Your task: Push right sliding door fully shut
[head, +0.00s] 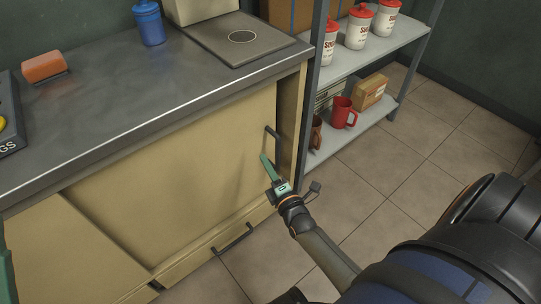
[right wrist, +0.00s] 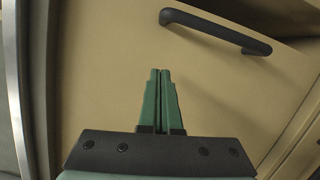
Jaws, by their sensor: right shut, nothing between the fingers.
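The right sliding door (head: 190,165) is a tan panel under the grey counter. Its dark bar handle (head: 272,133) is near its right edge; a dark bar handle (right wrist: 215,30) also shows in the right wrist view. My right gripper (head: 264,156) is shut and empty, its green fingers close in front of the door, just below and left of the handle. In the right wrist view the fingertips (right wrist: 160,72) lie together over the tan panel; I cannot tell whether they touch it. At the left edge of the head view a green sliver may be my left gripper (head: 5,275).
A drawer with a dark handle (head: 233,238) lies below the door. A metal shelf (head: 375,50) with sugar jars and a red mug (head: 343,112) stands right of the cabinet. The counter (head: 120,85) overhangs the door. Tiled floor (head: 430,140) at right is clear.

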